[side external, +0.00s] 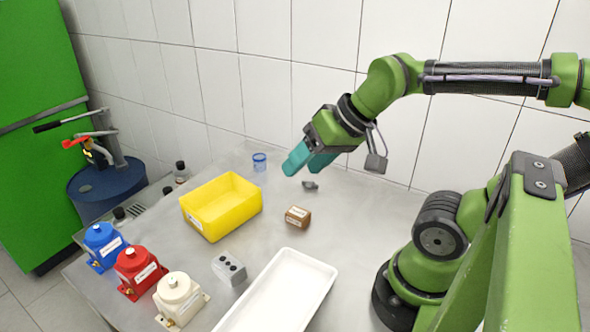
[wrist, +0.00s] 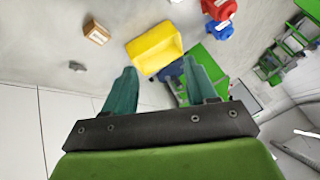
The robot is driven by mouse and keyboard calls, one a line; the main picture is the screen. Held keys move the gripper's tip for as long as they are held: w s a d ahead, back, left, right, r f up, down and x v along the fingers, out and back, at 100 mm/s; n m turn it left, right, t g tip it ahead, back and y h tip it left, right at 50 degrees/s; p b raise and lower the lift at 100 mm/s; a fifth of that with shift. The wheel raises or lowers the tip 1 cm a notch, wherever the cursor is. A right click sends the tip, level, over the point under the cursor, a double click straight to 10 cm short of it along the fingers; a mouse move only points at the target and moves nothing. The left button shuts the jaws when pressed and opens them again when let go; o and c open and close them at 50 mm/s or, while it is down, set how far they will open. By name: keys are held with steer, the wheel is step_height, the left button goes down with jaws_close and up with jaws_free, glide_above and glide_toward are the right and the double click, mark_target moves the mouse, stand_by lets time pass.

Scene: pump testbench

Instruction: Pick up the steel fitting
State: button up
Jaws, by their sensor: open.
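The steel fitting (side external: 310,185) looks like the small dark grey piece lying on the steel table, below and slightly right of my gripper in the side view. It also shows as a small grey lump (wrist: 77,66) in the wrist view, left of both fingers. My gripper (side external: 304,163) is open and empty, with its teal fingers tilted down above the table and apart from the piece. In the wrist view the two fingers (wrist: 160,72) are spread wide with nothing between their tips. The piece's exact shape is too small to tell.
A brown box (side external: 297,216) stands close in front of the fitting. A yellow bin (side external: 222,232) is to the left and a blue cup (side external: 259,162) behind. A white tray (side external: 325,269), a grey block (side external: 229,268) and blue, red and cream pumps are nearer. The tiled wall is close behind.

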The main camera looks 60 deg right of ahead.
steer(key=w+d+f+m+g+h, duration=0.1)
steer(key=w+d+f, duration=0.1)
steer(key=d, duration=0.5)
steer(key=w+d+f+m+g+h, duration=0.1)
steer(key=w+d+f+g, duration=0.15)
steer(key=d, duration=0.55)
steer(key=n, duration=0.7)
glide_above(311, 182)
steer(key=s, duration=0.2)
step_height(311, 182, down, 14)
steer(key=shift+d+f, duration=0.15)
steer(key=x, duration=0.5)
steer(key=shift+w, duration=0.1)
jaws_close()
